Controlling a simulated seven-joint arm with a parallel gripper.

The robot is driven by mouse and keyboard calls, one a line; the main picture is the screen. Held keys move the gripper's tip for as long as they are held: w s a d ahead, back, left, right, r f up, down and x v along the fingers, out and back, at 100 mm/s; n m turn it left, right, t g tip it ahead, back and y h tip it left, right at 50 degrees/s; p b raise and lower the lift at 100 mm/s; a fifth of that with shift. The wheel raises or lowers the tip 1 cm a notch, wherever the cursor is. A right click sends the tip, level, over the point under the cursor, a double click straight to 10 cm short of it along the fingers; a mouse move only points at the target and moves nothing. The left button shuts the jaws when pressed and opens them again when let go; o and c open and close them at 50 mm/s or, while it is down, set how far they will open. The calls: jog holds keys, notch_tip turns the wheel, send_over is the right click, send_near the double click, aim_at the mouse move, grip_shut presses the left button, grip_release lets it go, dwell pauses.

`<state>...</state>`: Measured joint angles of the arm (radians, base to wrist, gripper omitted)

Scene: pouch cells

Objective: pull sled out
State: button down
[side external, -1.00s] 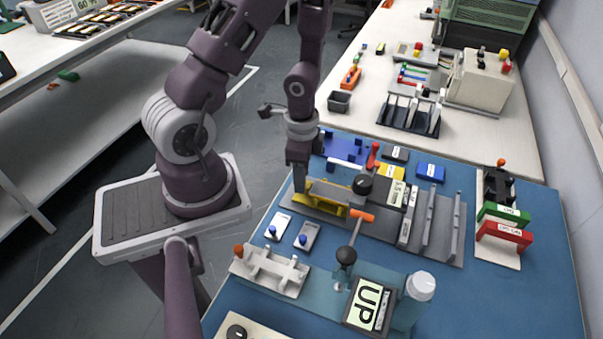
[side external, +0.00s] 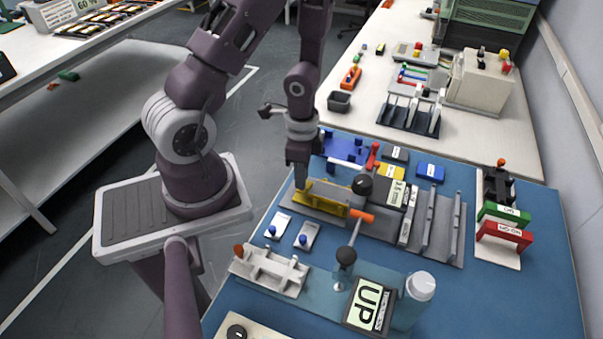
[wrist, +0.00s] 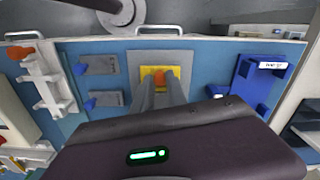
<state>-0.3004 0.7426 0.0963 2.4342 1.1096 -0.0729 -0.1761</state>
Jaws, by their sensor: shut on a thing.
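The yellow sled (side external: 325,197) sits on a grey base plate at the left end of the press fixture on the blue mat. My gripper (side external: 301,184) points down at the sled's left end and is shut on it. In the wrist view, the two grey fingers (wrist: 160,86) come together at an orange-red part on the yellow sled (wrist: 147,73). The fingers hide part of the sled, so the exact grip is hard to see.
A lever with an orange handle (side external: 361,215) stands just right of the sled, with a black knob (side external: 362,184) behind. Two small grey plates with blue knobs (side external: 307,237) lie in front. A blue fixture (side external: 343,147) stands behind. The mat's left edge is close.

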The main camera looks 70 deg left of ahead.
dwell(0.8)
jog(key=shift+s+a, duration=1.8)
jog(key=c, duration=1.4)
grip_release()
jog(key=shift+c, duration=0.2)
jog(key=shift+o, duration=0.6)
jog(key=shift+d+r, duration=0.1)
